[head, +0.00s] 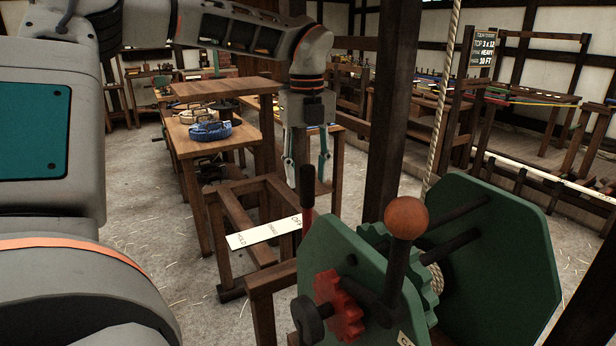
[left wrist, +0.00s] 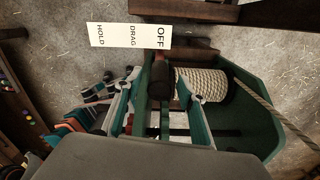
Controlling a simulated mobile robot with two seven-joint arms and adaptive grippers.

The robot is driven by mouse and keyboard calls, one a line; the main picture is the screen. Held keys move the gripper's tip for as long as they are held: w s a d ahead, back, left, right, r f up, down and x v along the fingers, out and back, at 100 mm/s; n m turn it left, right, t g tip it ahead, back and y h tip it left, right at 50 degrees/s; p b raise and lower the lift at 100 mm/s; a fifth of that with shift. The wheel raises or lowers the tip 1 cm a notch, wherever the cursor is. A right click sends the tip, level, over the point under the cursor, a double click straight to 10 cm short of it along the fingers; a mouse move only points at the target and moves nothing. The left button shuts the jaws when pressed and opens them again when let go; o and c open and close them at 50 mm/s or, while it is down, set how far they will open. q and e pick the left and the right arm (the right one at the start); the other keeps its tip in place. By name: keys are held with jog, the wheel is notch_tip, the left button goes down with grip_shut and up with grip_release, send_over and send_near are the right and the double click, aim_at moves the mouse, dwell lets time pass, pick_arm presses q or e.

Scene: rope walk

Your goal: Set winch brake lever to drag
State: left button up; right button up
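The winch (head: 490,270) has green side plates. Its brake lever (head: 307,190), black grip on a red shaft, stands upright beside the near plate, at the OFF end of a white label strip (head: 264,232) reading HOLD, DRAG, OFF. In the left wrist view the lever's black grip (left wrist: 161,78) also lines up with OFF. My left gripper (head: 306,172) points down at the lever's top, fingers apart. In the left wrist view the lever shows between the open fingers (left wrist: 157,84); I cannot tell whether either touches it. My right gripper is not in view.
A crank with an orange-brown ball knob (head: 406,217) and a red gear (head: 338,305) sit right of the lever. Rope (left wrist: 200,84) is wound on the drum. A dark post (head: 388,120) rises behind the winch. A wooden table (head: 215,135) holds blue rope (head: 210,131).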

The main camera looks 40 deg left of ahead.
pick_arm(q)
jog(key=shift+f, duration=0.6)
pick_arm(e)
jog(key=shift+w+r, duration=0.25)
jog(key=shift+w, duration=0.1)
pick_arm(q)
grip_shut()
jog(key=shift+s+a+r, duration=0.15)
jog(key=shift+s+a, duration=0.05)
jog(key=shift+s, duration=0.35)
jog(key=s+a+f+t+p, duration=0.1)
jog(key=s+t, duration=0.1)
jog(key=s, duration=0.2)
jog(key=s+a+t+h+p, duration=0.1)
jog(key=s+a+t+p, duration=0.1)
jog(key=s, duration=0.3)
jog(key=shift+s+f, duration=0.25)
jog(key=shift+f, duration=0.15)
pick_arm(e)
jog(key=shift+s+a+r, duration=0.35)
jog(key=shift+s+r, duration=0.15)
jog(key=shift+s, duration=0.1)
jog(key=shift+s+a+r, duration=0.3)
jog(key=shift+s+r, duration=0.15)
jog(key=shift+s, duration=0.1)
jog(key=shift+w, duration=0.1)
